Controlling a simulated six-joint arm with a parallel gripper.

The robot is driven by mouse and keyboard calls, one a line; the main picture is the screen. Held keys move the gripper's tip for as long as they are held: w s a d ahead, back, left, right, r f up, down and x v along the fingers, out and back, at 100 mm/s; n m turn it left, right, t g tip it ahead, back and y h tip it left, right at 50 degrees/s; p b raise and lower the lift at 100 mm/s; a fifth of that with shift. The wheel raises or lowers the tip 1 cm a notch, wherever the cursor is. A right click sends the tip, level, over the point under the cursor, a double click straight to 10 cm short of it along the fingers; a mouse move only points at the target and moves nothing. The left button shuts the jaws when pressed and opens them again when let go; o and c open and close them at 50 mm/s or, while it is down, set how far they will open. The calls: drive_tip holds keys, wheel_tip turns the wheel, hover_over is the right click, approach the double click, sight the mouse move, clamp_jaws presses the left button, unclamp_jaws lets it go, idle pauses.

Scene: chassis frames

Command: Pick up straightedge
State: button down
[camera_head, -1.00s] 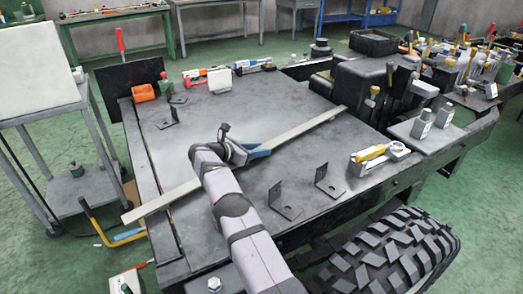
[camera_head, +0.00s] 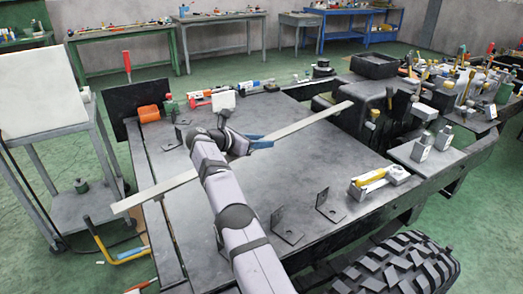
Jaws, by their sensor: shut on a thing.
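The straightedge (camera_head: 308,122) is a long, thin, pale grey bar. It runs diagonally from beyond the left edge of the dark work surface (camera_head: 300,160) up to the black box-like part at the back right. My gripper (camera_head: 250,142) is at its middle and shut on it. The bar seems to be held above the surface, though the exact height is hard to tell. My wrist and arm hide the part of the bar left of the gripper, and the fingertips are partly hidden.
Angle brackets (camera_head: 286,226) stand at the front of the surface. A yellow-handled tool (camera_head: 372,177) lies at the right. A grey cart (camera_head: 70,130) stands close to the bar's left end.

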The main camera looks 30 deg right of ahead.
wheel_tip(320, 180, up, 15)
drive_tip(key=p, duration=1.2)
drive_tip(key=shift+f+p, duration=0.2)
drive_tip(key=shift+p, duration=0.15)
